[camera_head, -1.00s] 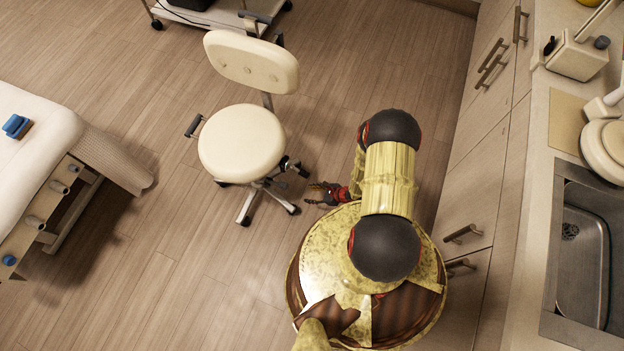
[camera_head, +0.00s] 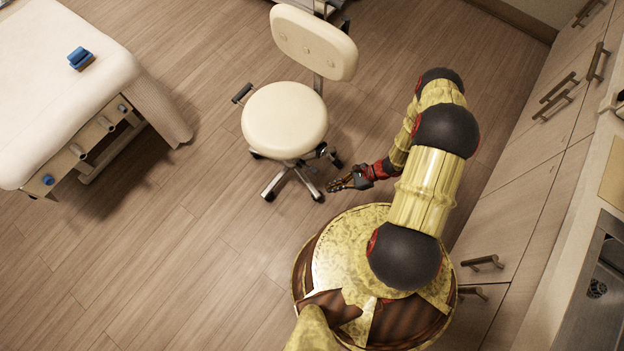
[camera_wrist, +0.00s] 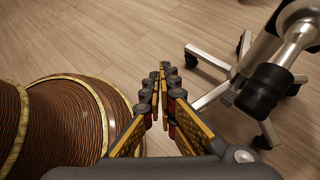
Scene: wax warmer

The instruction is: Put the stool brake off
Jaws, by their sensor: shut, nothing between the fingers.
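The cream stool (camera_head: 285,121) stands on the wood floor left of my arm in the head view, with a round seat, a backrest (camera_head: 314,42) and a metal wheeled base (camera_head: 290,180). In the wrist view its base (camera_wrist: 208,97) shows at the right, with dark casters and a black part (camera_wrist: 264,91) low on the column. I cannot tell which part is the brake. My gripper (camera_head: 337,187) is low beside the right side of the base. In the wrist view my gripper (camera_wrist: 162,78) is shut and empty, its fingertips apart from the base.
A white bed (camera_head: 60,85) with a blue object (camera_head: 80,57) stands at the left. Cabinets (camera_head: 520,215) and a counter with a sink (camera_head: 596,290) line the right. Wood floor is clear between the bed and the stool.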

